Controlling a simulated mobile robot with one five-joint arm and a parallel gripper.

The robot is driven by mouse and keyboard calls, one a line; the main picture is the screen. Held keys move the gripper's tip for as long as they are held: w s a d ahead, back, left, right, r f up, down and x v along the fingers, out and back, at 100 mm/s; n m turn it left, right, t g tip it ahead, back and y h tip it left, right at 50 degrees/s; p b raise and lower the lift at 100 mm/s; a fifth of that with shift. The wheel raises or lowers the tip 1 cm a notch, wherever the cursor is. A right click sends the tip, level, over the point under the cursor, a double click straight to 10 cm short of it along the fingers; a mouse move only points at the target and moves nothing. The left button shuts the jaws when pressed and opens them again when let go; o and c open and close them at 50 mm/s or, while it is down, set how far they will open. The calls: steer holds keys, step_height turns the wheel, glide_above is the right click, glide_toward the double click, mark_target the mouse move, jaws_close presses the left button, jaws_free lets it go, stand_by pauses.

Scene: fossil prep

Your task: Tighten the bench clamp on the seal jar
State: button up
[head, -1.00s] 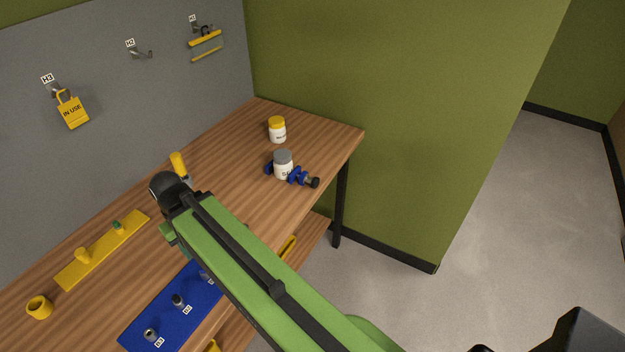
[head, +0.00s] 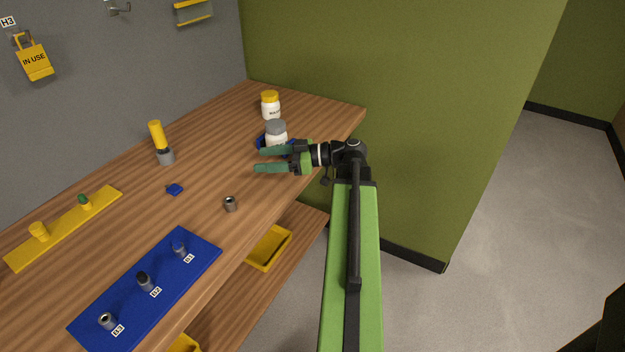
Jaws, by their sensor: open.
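The seal jar, white with a grey lid (head: 276,132), stands on the bench near its right end. The blue bench clamp (head: 260,141) shows beside the jar's base; most of it, including its handle, is hidden behind my gripper. My gripper (head: 257,160) is open, its two green fingers pointing left. It is just in front of the jar and clamp in the head view. I cannot tell whether a finger touches the clamp.
A yellow-lidded jar (head: 270,105) stands behind the seal jar. A yellow-topped tool (head: 160,143), a small blue piece (head: 174,189) and a grey socket (head: 230,204) are on the bench. A blue mat (head: 125,304) and yellow strip (head: 62,229) lie left. A yellow bin (head: 269,247) is below.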

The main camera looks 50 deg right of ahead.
steer(key=s+d+f+m+t+h+b, duration=0.2)
steer(key=s+d+f+h+b, duration=0.15)
steer(key=s+d, duration=0.6)
steer(key=s+d+f+m+t+h+b, duration=0.3)
steer(key=s+d+b, duration=0.1)
steer(key=s+d, duration=0.6)
steer(key=x, duration=1.8)
steer(key=shift+w+d+f+p, duration=0.15)
steer(key=shift+d+f+p, duration=0.15)
steer(key=shift+p, duration=0.05)
jaws_close()
steer(key=shift+m, duration=0.6)
